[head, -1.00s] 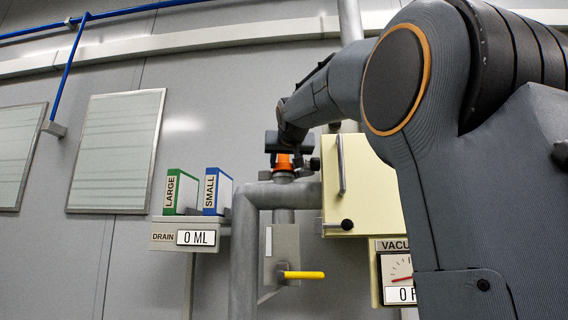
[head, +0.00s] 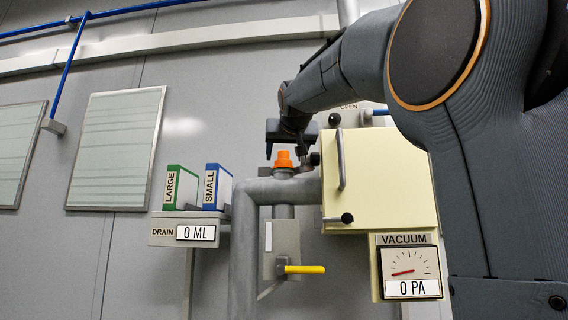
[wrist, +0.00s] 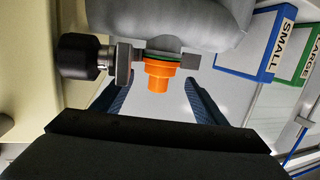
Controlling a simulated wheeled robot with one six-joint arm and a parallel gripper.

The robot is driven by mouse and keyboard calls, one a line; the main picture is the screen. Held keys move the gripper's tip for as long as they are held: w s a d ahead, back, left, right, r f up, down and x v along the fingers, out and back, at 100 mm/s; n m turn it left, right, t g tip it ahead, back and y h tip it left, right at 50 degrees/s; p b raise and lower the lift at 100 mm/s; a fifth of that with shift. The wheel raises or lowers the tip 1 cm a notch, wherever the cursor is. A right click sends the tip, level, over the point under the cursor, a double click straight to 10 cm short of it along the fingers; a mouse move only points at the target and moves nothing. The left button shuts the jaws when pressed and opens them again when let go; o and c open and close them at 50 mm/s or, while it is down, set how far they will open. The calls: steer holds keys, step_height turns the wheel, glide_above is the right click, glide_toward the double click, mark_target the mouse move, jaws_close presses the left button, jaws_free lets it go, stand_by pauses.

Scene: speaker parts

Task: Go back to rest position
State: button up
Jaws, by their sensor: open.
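My gripper (head: 283,152) is in the upper middle of the head view, above the pipe fitting by the cream cabinet. In the wrist view my gripper (wrist: 160,98) shows two blue-black fingers spread apart with nothing held between them. An orange cap (head: 284,159) sits on top of the grey pipe fitting, just below my gripper. The orange cap also shows in the wrist view (wrist: 158,77), beyond the fingers and apart from them. A black knob (wrist: 80,57) stands beside it.
A cream cabinet (head: 385,180) with a handle stands close right of the pipe (head: 245,230). Below it is a vacuum gauge (head: 408,268) reading 0 PA. A yellow valve lever (head: 304,269) sticks out. Green (head: 178,186) and blue (head: 217,187) boxes stand on the drain unit (head: 165,232) reading 0 ML.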

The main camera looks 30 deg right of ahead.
steer(key=b+v, duration=0.1)
steer(key=v, duration=0.3)
